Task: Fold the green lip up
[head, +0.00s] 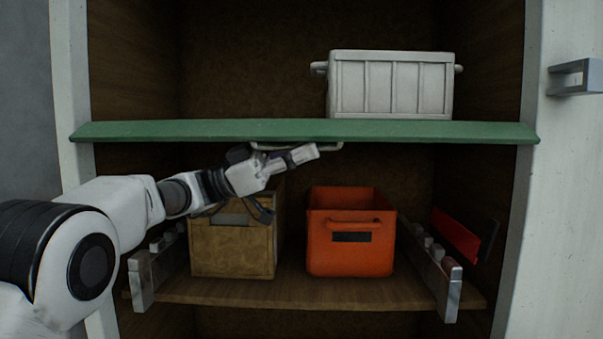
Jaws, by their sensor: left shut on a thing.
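The green lip (420,131) is a long flat bar across the front of the upper shelf in the head view. It lies level, its green face showing. A pale bar handle (333,146) hangs under the middle of its lower edge. My left gripper (303,154) is just below the lip and is shut on this handle; its fingers hide part of it. My right gripper is not in view.
A white ribbed crate (392,85) stands on the upper shelf behind the lip, right of centre. A tan box (232,250) and an orange bin (350,250) stand on the lower shelf (320,292). Metal rails (449,280) flank them. A cabinet door handle (575,77) is at right.

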